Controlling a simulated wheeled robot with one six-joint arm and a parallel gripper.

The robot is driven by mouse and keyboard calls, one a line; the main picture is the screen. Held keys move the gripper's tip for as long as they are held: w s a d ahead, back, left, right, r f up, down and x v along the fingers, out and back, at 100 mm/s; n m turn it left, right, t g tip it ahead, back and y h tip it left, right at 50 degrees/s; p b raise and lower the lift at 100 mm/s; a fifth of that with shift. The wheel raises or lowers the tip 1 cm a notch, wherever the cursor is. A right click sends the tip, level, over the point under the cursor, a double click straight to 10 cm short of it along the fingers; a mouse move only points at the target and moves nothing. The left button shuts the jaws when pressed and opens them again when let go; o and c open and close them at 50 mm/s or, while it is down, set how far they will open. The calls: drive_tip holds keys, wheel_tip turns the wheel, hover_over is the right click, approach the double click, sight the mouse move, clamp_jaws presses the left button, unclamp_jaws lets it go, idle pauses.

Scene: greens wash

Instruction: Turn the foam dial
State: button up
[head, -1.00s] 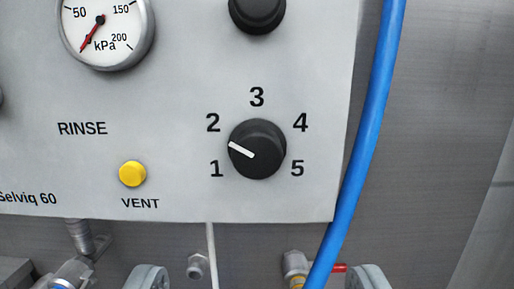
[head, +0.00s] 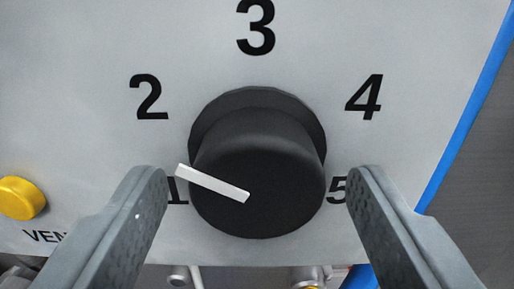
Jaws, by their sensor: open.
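The foam dial (head: 262,150) is a round black knob on a light grey panel, in the middle of the head view. Its white pointer line (head: 212,183) points left and slightly up, between the printed 1 and 2. The numbers 1 to 5 ring the dial, with 1 and 5 partly covered. My gripper (head: 256,185) is open, with one grey finger to the left of the dial and the other to the right. Gaps show between both fingers and the dial in the picture; how deep the fingertips reach along it I cannot tell.
A yellow vent button (head: 20,198) sits on the panel at the left. Metal fittings (head: 308,277) show below the panel's bottom edge.

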drive_tip(key=shift+w, duration=0.5)
drive_tip(key=c, duration=1)
drive_tip(key=shift+m, duration=0.3)
drive_tip(key=m, duration=1.1)
drive_tip(key=shift+a+r, duration=0.1)
